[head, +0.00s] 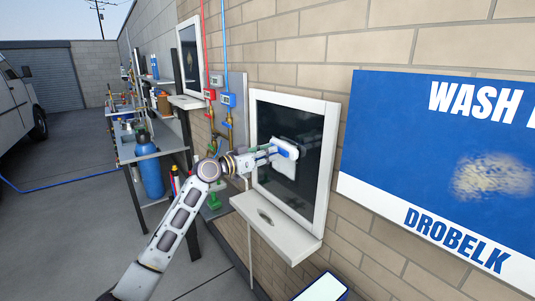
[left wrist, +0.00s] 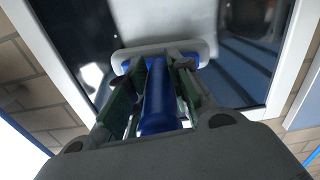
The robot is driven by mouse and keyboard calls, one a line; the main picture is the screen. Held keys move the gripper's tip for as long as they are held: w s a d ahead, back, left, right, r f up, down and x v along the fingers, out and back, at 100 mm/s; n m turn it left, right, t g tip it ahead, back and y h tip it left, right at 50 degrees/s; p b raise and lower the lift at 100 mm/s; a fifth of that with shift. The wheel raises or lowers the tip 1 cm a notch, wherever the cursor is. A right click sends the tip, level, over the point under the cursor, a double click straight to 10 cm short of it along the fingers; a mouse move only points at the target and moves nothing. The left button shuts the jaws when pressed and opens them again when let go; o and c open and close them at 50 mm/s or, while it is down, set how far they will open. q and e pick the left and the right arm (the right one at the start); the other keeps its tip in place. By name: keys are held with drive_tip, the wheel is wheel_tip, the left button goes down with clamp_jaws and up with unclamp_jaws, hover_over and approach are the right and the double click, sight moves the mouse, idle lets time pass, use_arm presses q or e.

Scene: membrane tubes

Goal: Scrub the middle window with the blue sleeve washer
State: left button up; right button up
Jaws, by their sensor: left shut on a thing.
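The washer has a blue handle (left wrist: 158,95) and a pale bar-shaped head (left wrist: 205,50); its head also shows in the head view (head: 291,146). My left gripper (head: 268,151) is shut on the handle, with one finger on each side of it in the left wrist view (left wrist: 160,78). The washer head is at the dark glass of the nearer white-framed window (head: 311,187), near the middle of the pane. I cannot tell whether it touches the glass. A whitish patch (head: 284,168) shows on the pane beside the head. My right gripper is not in view.
A white sill (head: 275,230) juts out below this window. Red and blue hose fittings (head: 228,100) are on the wall to its left. Another window (head: 190,58) and a shelf rack with a blue cylinder (head: 150,172) stand farther left. A blue sign (head: 400,130) is right.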

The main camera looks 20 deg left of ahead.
use_arm(q)
drive_tip(key=shift+f+b, duration=0.3)
drive_tip(key=shift+f, duration=0.25)
wheel_tip(320, 180, down, 3)
drive_tip(key=shift+r+b, duration=0.1)
drive_tip(key=shift+b, duration=1.15)
drive_tip(key=shift+f+b, duration=1.2)
drive_tip(key=shift+f, duration=0.25)
drive_tip(key=shift+f, duration=0.15)
